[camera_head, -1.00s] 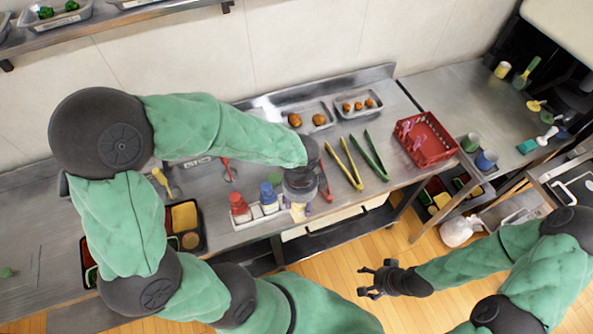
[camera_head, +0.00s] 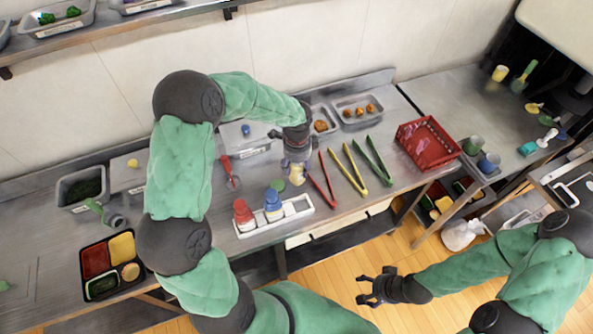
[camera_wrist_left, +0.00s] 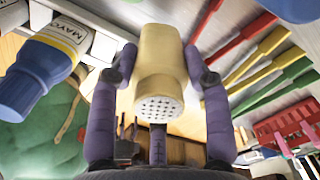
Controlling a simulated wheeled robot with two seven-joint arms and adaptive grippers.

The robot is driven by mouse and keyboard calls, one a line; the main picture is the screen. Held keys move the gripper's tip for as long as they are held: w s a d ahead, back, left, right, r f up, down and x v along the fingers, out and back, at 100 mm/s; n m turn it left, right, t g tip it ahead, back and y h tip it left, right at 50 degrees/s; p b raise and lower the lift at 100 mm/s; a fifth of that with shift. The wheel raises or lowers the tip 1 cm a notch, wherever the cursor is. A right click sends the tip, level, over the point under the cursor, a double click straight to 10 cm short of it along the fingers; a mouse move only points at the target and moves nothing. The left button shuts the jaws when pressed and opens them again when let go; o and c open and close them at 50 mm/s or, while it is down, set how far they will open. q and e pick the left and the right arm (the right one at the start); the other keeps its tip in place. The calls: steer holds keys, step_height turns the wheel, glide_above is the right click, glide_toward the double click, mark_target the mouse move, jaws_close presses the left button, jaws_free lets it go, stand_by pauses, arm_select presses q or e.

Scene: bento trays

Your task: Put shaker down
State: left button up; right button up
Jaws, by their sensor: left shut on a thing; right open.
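My left gripper (camera_head: 296,172) is shut on a pale yellow shaker (camera_wrist_left: 158,75), with one purple finger on each side of it in the left wrist view. The shaker's perforated end faces the wrist camera. In the head view the shaker (camera_head: 298,177) is mostly hidden by the gripper, over the counter between the white bottle rack (camera_head: 296,206) and the red tongs (camera_head: 327,180). I cannot tell whether it touches the counter. My right gripper (camera_head: 372,289) is open and empty, over the floor in front of the counter.
The rack holds a red bottle (camera_head: 243,214) and a blue bottle (camera_head: 273,205). Yellow tongs (camera_head: 349,170) and green tongs (camera_head: 374,161) lie to the right, then a red basket (camera_head: 427,145). A bento tray (camera_head: 110,265) sits at the left.

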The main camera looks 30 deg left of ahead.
arm_select(q)
steer(key=shift+w+a+f+b, duration=0.25)
steer(key=shift+w+f, duration=0.15)
steer(key=shift+f, duration=0.6)
steer(key=shift+w+a+f+b, duration=0.1)
steer(key=shift+w+a+f, duration=0.2)
steer(key=shift+f, duration=0.7)
steer(key=shift+w+a+f+b, duration=0.2)
steer(key=shift+w+f, duration=0.25)
steer(key=shift+f, duration=0.55)
steer(key=shift+f, duration=0.15)
steer(key=o, duration=1.2)
